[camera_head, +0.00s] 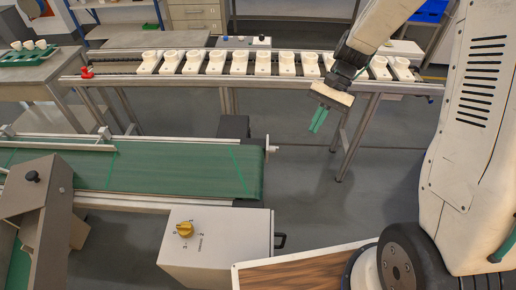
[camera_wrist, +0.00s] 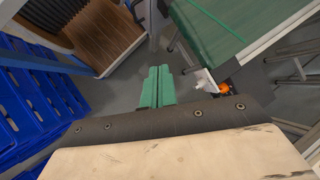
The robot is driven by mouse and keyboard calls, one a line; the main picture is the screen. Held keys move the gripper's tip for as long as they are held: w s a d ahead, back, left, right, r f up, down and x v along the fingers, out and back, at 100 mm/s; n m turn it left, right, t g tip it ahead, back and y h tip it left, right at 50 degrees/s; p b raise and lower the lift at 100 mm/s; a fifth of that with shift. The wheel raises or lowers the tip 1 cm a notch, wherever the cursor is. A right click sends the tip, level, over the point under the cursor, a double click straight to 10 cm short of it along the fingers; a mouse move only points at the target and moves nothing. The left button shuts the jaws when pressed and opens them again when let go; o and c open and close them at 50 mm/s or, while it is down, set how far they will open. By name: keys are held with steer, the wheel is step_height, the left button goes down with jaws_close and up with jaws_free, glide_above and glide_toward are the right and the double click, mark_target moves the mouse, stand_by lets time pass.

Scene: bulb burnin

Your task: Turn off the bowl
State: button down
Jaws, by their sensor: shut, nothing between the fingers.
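No bowl can be made out in either view. A light grey control box (camera_head: 225,255) stands at the bottom centre of the head view, with a yellow rotary knob (camera_head: 184,229) on its top face. Small number marks surround the knob; its exact setting is too small to tell. My gripper (camera_head: 318,118) has green fingers pointing down, in the air in front of the roller conveyor and well apart from the knob. It also shows in the wrist view (camera_wrist: 157,86), where its fingers are together and empty.
A green belt conveyor (camera_head: 180,168) runs behind the control box. A roller conveyor (camera_head: 120,74) carries several white sockets (camera_head: 238,62). A grey housing with a black knob (camera_head: 38,200) stands at the left. Blue crates (camera_wrist: 35,110) are stacked in the wrist view. Open floor lies between the conveyors.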

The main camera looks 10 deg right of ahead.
steer(key=w+f+m+t+y, duration=0.15)
steer(key=w+f+m, duration=0.3)
steer(key=f, duration=0.55)
steer(key=w+a+f+m+t+y, duration=0.1)
steer(key=w+f+m+y, duration=0.15)
steer(key=w+f, duration=0.55)
steer(key=w+f+m+t+y, duration=0.1)
steer(key=w+f+m, duration=0.25)
steer(key=f, duration=0.85)
steer(key=w+f+m+t, duration=0.1)
steer(key=w+m+t, duration=0.2)
steer(key=w, duration=0.3)
steer(key=shift+w+d+m, duration=0.2)
steer(key=shift+d+m, duration=0.05)
steer(key=shift+m, duration=0.1)
steer(key=a+r+x, duration=0.1)
steer(key=r+x, duration=0.1)
steer(key=x, duration=1.1)
steer(key=shift+w+a, duration=0.2)
steer(key=shift+d, duration=0.1)
